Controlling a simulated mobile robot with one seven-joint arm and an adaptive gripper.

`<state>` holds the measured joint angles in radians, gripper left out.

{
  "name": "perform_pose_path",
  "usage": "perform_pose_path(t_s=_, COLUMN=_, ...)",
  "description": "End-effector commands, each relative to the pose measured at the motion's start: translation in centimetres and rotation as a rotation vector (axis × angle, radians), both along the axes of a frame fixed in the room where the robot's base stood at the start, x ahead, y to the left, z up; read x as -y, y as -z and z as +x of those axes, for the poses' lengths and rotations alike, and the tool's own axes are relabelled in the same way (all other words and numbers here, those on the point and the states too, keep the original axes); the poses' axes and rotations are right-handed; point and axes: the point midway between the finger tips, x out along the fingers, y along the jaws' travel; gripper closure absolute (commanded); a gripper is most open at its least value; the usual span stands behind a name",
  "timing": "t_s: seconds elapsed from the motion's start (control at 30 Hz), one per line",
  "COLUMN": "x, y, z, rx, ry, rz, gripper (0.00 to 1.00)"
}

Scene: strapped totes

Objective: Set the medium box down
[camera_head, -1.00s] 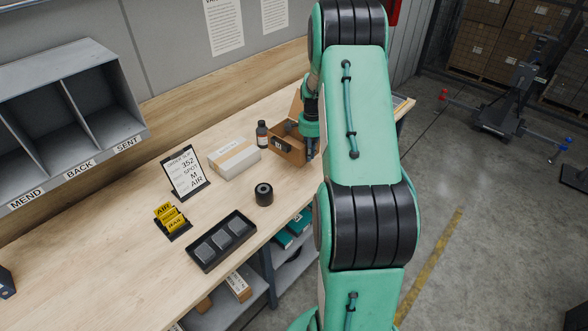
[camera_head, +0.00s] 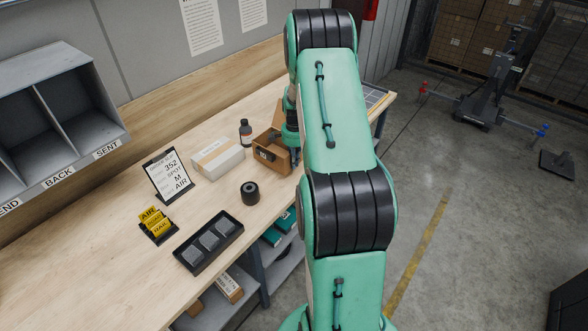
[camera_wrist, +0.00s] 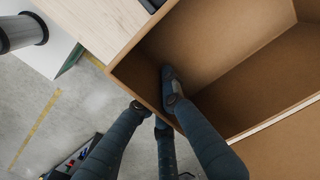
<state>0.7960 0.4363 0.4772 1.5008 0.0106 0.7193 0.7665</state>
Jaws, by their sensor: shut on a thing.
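The medium box appears to be the open brown cardboard box (camera_head: 267,157) near the bench's front edge, right of the white box. My gripper (camera_head: 295,164) is at its right side, partly hidden by my arm. In the wrist view my gripper (camera_wrist: 154,96) is shut on a wall of the cardboard box (camera_wrist: 220,50), with one finger inside and the others outside. The box's inside looks empty where it shows, and a flap stands up at its back. I cannot tell whether its underside touches the bench.
On the wooden bench (camera_head: 110,240), a dark bottle (camera_head: 245,133) stands close behind the box. A white taped box (camera_head: 217,158), black roll (camera_head: 250,193), black tray (camera_head: 208,243), order sign (camera_head: 168,175) and yellow cards (camera_head: 152,219) are to the left. Bare bench lies between them.

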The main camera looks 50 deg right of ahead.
Motion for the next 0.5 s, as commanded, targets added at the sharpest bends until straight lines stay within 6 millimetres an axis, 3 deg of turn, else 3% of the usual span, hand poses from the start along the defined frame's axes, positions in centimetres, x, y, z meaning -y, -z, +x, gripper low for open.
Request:
perform_pose_path(t_s=0.33, x=0.0, y=3.3, z=0.0, rx=-0.001, ry=0.0, rz=0.001, gripper=1.0)
perform_pose_path(t_s=0.5, x=0.0, y=3.7, z=0.0, rx=0.0, ry=0.0, rz=0.0, gripper=1.0)
